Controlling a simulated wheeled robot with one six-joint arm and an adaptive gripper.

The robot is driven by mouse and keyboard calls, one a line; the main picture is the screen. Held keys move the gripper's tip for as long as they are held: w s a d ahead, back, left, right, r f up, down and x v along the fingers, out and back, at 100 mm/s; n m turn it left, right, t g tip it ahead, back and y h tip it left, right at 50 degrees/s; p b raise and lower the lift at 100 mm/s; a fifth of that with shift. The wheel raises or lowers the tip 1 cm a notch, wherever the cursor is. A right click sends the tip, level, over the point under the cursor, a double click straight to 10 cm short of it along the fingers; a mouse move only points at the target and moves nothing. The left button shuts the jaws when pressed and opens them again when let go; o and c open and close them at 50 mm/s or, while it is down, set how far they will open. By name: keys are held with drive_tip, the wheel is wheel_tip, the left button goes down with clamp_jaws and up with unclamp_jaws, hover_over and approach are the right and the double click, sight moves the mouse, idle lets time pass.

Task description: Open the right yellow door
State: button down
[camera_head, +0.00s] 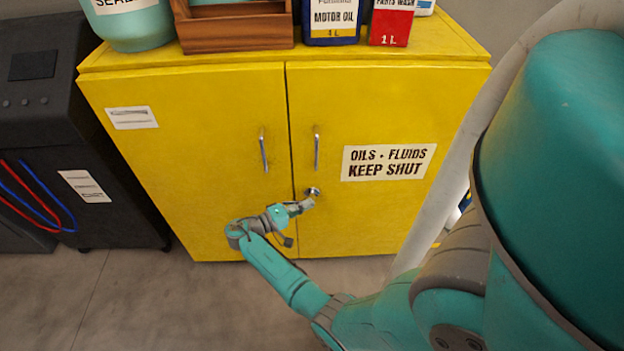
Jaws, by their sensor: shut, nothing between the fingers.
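The yellow cabinet's right door (380,110) stands shut, with a thin dark seam between it and the left door (190,160). It bears a white label (388,162) reading "OILS + FLUIDS KEEP SHUT". A slim upright silver handle (316,150) is near its inner edge. A small round silver fitting (312,191) sits below that handle. My gripper (306,204) is shut and empty, low in front of the right door's inner edge, just below the round fitting. I cannot tell whether it touches the fitting or the door.
The left door has its own silver handle (264,152). A teal container (130,22), a wooden crate (236,33), a motor oil can (331,22) and a red-and-white can (391,24) stand on top. A dark machine (75,140) stands left. The floor (130,300) in front is clear.

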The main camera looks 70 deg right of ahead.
sight(308, 162)
drive_tip(key=w+a+r+n+t+h, duration=0.1)
drive_tip(key=w+r+n+t+h, duration=0.15)
drive_tip(key=r, duration=0.35)
drive_tip(key=w+a+r+n+t+h, duration=0.1)
drive_tip(key=w+r+n+t, duration=0.1)
drive_tip(key=r+n+t, duration=0.3)
drive_tip(key=s+d, duration=0.1)
drive_tip(key=d, duration=0.2)
drive_tip(key=d+m, duration=0.1)
drive_tip(key=d, duration=0.2)
drive_tip(key=s+d+r+m+g, duration=0.1)
drive_tip(key=d, duration=0.2)
drive_tip(key=shift+s+d+m, duration=0.1)
drive_tip(key=shift+s+m, duration=0.15)
drive_tip(key=shift+s, duration=0.05)
